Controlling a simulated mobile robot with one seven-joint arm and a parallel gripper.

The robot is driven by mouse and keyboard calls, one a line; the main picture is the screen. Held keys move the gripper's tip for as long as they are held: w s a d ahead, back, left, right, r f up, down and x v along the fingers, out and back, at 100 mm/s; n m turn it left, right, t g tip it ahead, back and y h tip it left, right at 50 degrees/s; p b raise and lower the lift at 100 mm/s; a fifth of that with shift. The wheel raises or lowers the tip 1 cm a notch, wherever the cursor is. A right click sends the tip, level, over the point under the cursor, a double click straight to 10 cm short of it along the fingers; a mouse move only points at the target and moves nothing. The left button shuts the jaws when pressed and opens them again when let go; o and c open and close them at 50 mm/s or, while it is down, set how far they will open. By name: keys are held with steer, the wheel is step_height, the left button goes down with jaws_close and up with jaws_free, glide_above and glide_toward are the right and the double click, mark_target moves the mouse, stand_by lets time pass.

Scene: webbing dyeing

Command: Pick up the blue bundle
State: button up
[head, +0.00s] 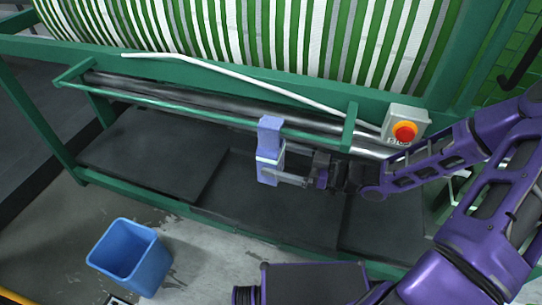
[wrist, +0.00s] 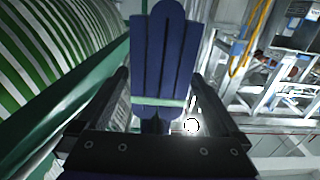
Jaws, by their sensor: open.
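The blue bundle (head: 269,139) is a pale blue, folded strip with a light band around it, upright in front of the rollers in the head view. In the wrist view the bundle (wrist: 164,55) looks dark blue, with long folds and a pale green band near its lower end. My gripper (head: 284,178) is at the bundle's lower part. In the wrist view my gripper (wrist: 160,82) is open, with a finger on each side of the bundle and gaps visible beside it. What supports the bundle is hidden.
A green frame with dark rollers (head: 220,110) runs behind the bundle, below a large green-and-white striped drum (head: 260,35). A grey box with an orange-red button (head: 404,132) is at right. A blue bin (head: 130,257) stands on the floor at lower left. Dark panels (head: 155,150) lie below.

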mark_target(259, 153)
steer(key=x, duration=0.5)
steer(key=shift+a, duration=0.1)
steer(key=shift+c, duration=0.2)
steer(key=c, duration=1.5)
steer(key=shift+o, duration=0.2)
steer(key=shift+r, duration=0.1)
